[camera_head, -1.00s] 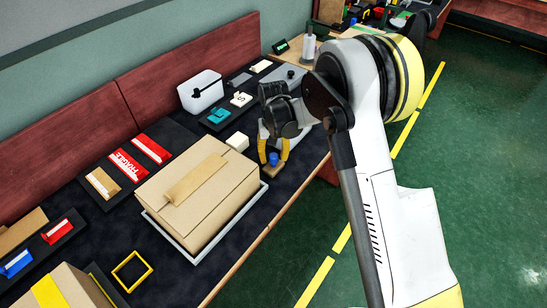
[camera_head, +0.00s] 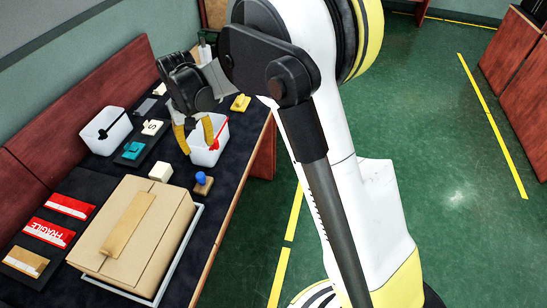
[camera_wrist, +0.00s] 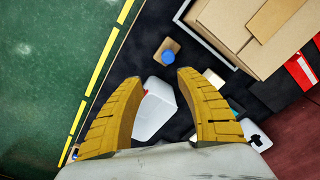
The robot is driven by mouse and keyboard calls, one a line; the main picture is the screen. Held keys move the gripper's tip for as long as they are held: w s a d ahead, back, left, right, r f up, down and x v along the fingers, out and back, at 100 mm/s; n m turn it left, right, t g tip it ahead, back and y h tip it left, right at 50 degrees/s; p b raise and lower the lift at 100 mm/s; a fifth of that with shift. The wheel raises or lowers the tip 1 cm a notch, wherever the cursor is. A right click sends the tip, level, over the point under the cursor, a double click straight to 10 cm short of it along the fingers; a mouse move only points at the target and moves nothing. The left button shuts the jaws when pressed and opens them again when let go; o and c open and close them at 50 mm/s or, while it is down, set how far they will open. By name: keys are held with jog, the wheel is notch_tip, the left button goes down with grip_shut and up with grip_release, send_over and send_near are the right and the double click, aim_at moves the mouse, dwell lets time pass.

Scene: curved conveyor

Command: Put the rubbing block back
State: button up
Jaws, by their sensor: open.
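The block with a blue knob on a tan wooden base, which I take for the rubbing block (camera_head: 203,187), lies on the dark bench top, right of the large carton. It also shows in the wrist view (camera_wrist: 165,46), ahead of the fingertips and apart from them. My gripper (camera_head: 200,151) has yellow fingers spread apart with nothing between them. In the head view it hangs in front of a white bin with a red edge. In the wrist view my gripper (camera_wrist: 158,78) points down past that bin (camera_wrist: 154,112). Its fingers hide part of the bin.
The carton (camera_head: 120,235) sits in a grey tray (camera_head: 178,262) near the block. A small cream block (camera_head: 160,172) is close by. Another white bin (camera_head: 92,133), a teal item (camera_head: 133,150) and a yellow item (camera_head: 241,102) stand farther back. Green floor is open at the right.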

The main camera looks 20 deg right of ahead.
jog(key=s+d+r+t, duration=0.3)
jog(key=s+d+r, duration=0.7)
jog(key=s+r, duration=0.35)
jog(key=s+d+m+t, duration=0.1)
jog(key=s+d+t, duration=0.2)
jog(key=s, duration=0.9)
jog(key=shift+s+d+f, duration=0.2)
jog(key=shift+d+f, duration=0.1)
jog(key=shift+d, duration=1.15)
